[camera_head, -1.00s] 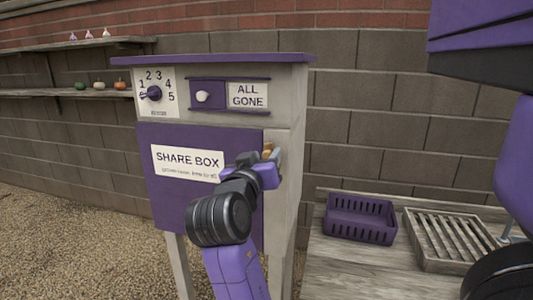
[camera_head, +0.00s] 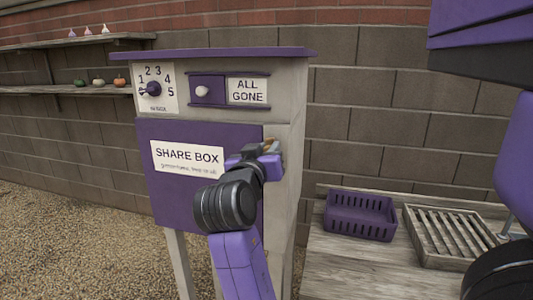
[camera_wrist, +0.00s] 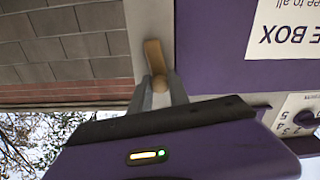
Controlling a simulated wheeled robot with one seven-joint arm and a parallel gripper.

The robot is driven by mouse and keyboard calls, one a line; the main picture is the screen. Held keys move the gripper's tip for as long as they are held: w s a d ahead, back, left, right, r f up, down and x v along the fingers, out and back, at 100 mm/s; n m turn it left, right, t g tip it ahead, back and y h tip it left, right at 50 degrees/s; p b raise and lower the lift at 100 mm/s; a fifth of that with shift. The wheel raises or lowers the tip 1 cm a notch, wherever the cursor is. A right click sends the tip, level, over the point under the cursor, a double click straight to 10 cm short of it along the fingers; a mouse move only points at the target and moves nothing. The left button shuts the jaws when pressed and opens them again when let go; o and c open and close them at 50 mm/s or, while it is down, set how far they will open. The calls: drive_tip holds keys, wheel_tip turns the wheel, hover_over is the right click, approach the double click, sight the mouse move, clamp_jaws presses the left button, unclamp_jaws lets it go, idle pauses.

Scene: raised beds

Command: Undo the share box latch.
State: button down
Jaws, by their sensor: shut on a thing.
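The share box (camera_head: 190,215) is a purple-fronted cabinet on pale legs with a white "SHARE BOX" sign. Its latch (camera_head: 266,145), a small tan piece, is at the right edge of the purple door, partly hidden by my gripper (camera_head: 272,152). In the wrist view, which shows the sign upside down, the latch (camera_wrist: 154,56) is a tan bar on the pale post beside the door, with a round end. My grey fingers (camera_wrist: 160,92) are shut on this end, one on each side. The door lies flush with the frame.
Above the door are a numbered dial (camera_head: 154,89) and a slider (camera_head: 203,91) beside an "ALL GONE" sign. A purple basket (camera_head: 361,216) and a slatted tray (camera_head: 449,239) stand on a bench at right. A brick wall is behind.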

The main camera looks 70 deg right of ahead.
drive_tip(key=shift+s+f+m+b, duration=0.2)
drive_tip(key=shift+s+m+b, duration=0.1)
drive_tip(key=shift+m+b, duration=0.5)
drive_tip(key=shift+s+r+m, duration=0.1)
drive_tip(key=shift+r+m, duration=0.05)
drive_tip(key=shift+m, duration=0.15)
drive_tip(key=c, duration=1.3)
unclamp_jaws()
drive_tip(key=a, duration=0.7)
drive_tip(key=shift+s+a+b, duration=0.3)
drive_tip(key=shift+a, duration=0.1)
